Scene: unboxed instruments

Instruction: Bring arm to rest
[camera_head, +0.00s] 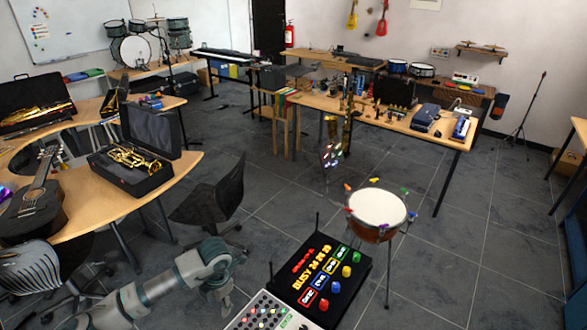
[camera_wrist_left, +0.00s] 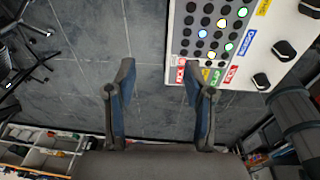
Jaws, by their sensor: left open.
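My left arm (camera_head: 165,285) comes in from the bottom left of the head view, bent at its grey and teal joint. My left gripper (camera_head: 226,294) hangs from its end, just left of the white button panel. In the left wrist view the gripper (camera_wrist_left: 160,92) has its two blue-lined fingers apart. Nothing is between them; grey floor tiles show behind. My right arm and gripper are not in view.
A white panel with lit buttons (camera_wrist_left: 215,40) is close by the right finger in the wrist view. A black box with coloured knobs (camera_head: 325,275) adjoins it. A drum (camera_head: 378,208) stands behind. A curved table (camera_head: 100,203) and black chair (camera_head: 212,198) are left.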

